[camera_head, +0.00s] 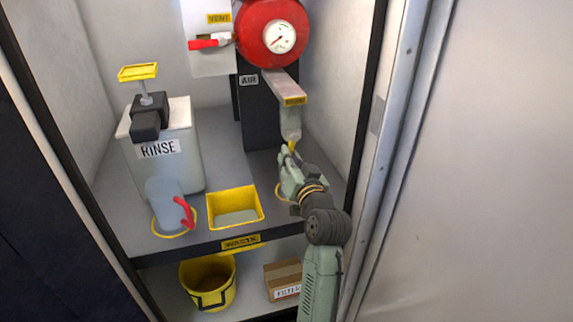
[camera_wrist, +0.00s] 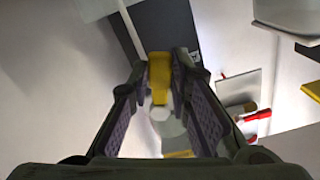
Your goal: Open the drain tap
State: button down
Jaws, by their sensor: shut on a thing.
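The drain tap's yellow lever (camera_head: 292,146) hangs below a grey fitting (camera_head: 290,121) under the labelled metal bracket (camera_head: 285,86). In the wrist view the yellow lever (camera_wrist: 159,72) sits between my fingertips. My gripper (camera_head: 289,158) reaches up to the lever from below and is shut on it. In the wrist view the two dark padded fingers of my gripper (camera_wrist: 164,82) stand on either side of the lever. A pale round part (camera_wrist: 159,113) shows below the lever there. My gripper hides part of the lever in the head view.
A red vessel with a gauge (camera_head: 279,37) is above, beside a red vent lever (camera_head: 208,42). A rinse container (camera_head: 185,170), a jug with red handle (camera_head: 165,195) and a yellow waste tray (camera_head: 256,221) stand left. A yellow bucket (camera_head: 212,271) and box (camera_head: 282,270) are below. The cabinet wall is close on the right.

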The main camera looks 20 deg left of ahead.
aim_at(294, 120)
jog(key=shift+w+d+f+n+b, duration=0.1)
jog(key=shift+w+d+n+b, duration=0.2)
jog(key=shift+n+b, duration=0.4)
jog(key=shift+w+d+f+n+b, duration=0.15)
jog(key=shift+d+n+b, duration=0.2)
jog(key=shift+n, duration=0.65)
jog(key=shift+r, duration=0.1)
jog(key=c, duration=1.5)
grip_release()
notch_tip(294, 120, up, 10)
